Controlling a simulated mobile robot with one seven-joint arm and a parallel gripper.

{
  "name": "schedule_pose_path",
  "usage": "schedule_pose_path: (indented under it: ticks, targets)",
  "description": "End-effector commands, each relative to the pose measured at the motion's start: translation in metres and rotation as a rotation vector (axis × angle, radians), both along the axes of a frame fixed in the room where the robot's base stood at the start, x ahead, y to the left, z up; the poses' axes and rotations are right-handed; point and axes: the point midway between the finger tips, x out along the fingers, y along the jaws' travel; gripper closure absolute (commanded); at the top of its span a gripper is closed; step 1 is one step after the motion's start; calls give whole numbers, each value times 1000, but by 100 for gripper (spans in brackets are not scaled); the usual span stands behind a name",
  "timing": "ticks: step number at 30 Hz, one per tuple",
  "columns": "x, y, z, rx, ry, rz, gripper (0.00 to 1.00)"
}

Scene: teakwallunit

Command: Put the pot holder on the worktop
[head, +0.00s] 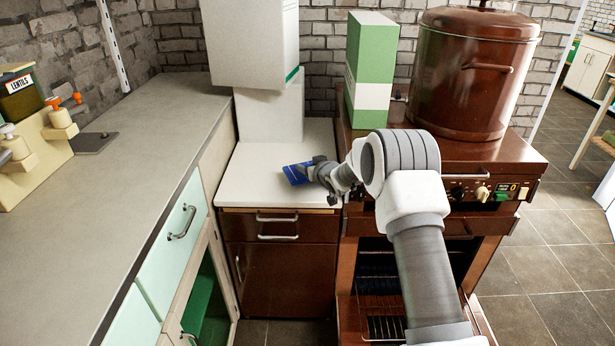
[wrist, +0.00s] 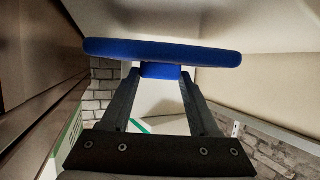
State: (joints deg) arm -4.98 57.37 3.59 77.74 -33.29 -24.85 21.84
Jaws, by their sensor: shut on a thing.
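The pot holder is a flat blue pad (head: 296,174), seen in the head view over the white worktop (head: 255,185) left of the stove. It also shows edge-on across the upper middle of the wrist view (wrist: 160,50). My gripper (head: 318,172) is shut on the pot holder, with both fingers (wrist: 160,72) closed on a small blue part of it in the wrist view. The pad's right end is hidden by the gripper in the head view. Whether the pad touches the worktop I cannot tell.
White boxes (head: 268,112) fill the back of the white worktop. A green and white box (head: 371,68) and a large brown pot (head: 474,70) stand on the stove at right. A long grey counter (head: 120,165) at left is largely bare.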

Motion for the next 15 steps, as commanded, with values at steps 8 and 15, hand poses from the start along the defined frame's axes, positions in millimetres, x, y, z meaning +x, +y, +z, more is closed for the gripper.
schedule_pose_path:
  ticks: [8, 15]
  targets:
    - [0, 1, -34, 0, -1, 2, 93]
    - [0, 1, -33, 0, -1, 1, 93]
